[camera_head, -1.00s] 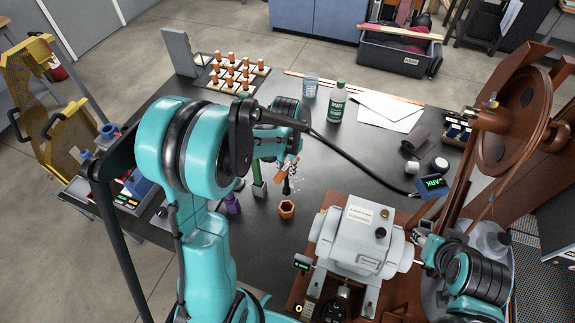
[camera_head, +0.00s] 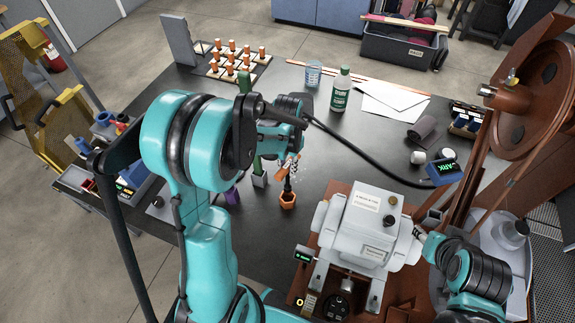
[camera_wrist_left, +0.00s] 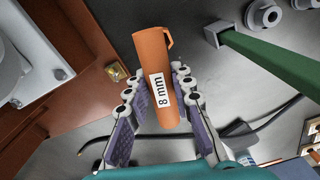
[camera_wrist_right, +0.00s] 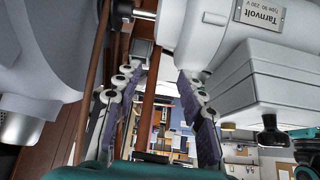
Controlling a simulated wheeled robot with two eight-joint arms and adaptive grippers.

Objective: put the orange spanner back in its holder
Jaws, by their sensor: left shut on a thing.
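My left gripper (camera_head: 291,163) is shut on the orange spanner (camera_wrist_left: 150,55), whose orange handle reads "8 mm" in the left wrist view. In the head view, a dark shank below the fingers points down at the orange hexagonal holder (camera_head: 288,201) on the black table. The shank's lower end meets the holder's mouth; how deep it sits I cannot tell. In the left wrist view, the handle mostly hides the holder, and a bit of orange rim shows beside its far end. My right gripper (camera_wrist_right: 159,78) is open and empty beside the roaster.
The white roaster (camera_head: 362,228) stands right of the holder. A green-handled tool (camera_head: 259,172) stands close left of it, with a purple item (camera_head: 231,196) nearby. A green bottle (camera_head: 340,90), a cup (camera_head: 313,73) and sample stands (camera_head: 232,62) are further back.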

